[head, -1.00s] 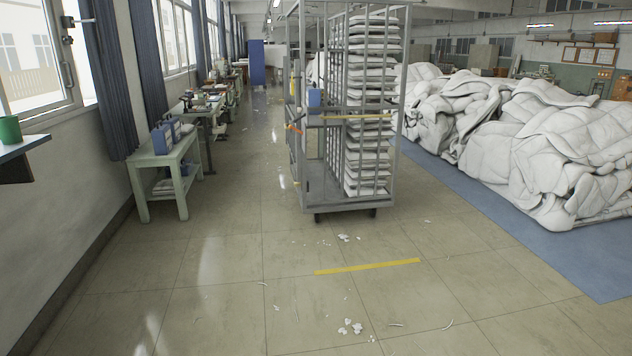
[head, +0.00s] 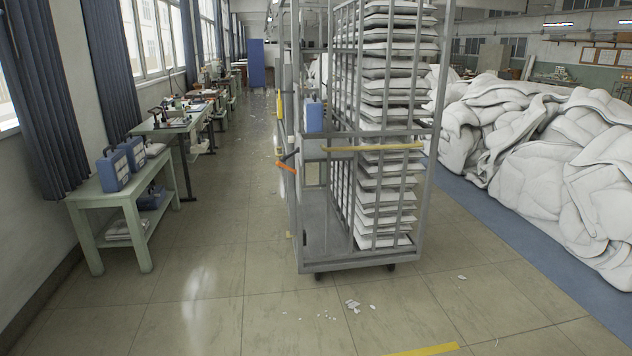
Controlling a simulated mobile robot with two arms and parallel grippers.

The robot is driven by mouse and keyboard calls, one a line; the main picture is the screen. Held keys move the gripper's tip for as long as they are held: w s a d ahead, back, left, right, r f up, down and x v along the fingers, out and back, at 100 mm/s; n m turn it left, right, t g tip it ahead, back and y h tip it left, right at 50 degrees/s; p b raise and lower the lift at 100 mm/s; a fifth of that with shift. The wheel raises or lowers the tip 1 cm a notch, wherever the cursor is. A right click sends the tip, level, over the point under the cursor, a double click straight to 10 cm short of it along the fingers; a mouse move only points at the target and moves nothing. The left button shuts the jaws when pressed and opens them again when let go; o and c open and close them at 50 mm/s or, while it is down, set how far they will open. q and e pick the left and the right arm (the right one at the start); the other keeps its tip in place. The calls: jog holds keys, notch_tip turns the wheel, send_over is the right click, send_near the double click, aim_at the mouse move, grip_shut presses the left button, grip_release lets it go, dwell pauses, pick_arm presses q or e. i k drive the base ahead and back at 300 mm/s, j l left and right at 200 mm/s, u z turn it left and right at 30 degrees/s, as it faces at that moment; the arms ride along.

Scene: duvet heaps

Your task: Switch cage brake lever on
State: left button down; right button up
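The grey wheeled cage (head: 433,180) stands upright on the floor ahead, a little right of centre, with a tall stack of white folded duvets (head: 384,190) inside its right part. An orange-ended lever (head: 286,168) sticks out at the cage's left side at mid height; it looks like the brake lever, and its orange end slopes down to the right. Whether the brake is on cannot be told. A yellow bar (head: 372,148) runs across the cage front, and a blue box (head: 314,114) sits behind the frame. Neither of my grippers is in view.
A pale green table (head: 90,196) with blue cases (head: 114,170) stands at left, with workbenches beyond. White duvet heaps (head: 540,150) lie on a blue mat (head: 500,218) at right. The floor before the cage is open, with white scraps (head: 352,305) and a yellow strip (head: 425,350).

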aim_at(278, 163)
jog(key=i, duration=3.75)
jog(key=u, duration=0.45)
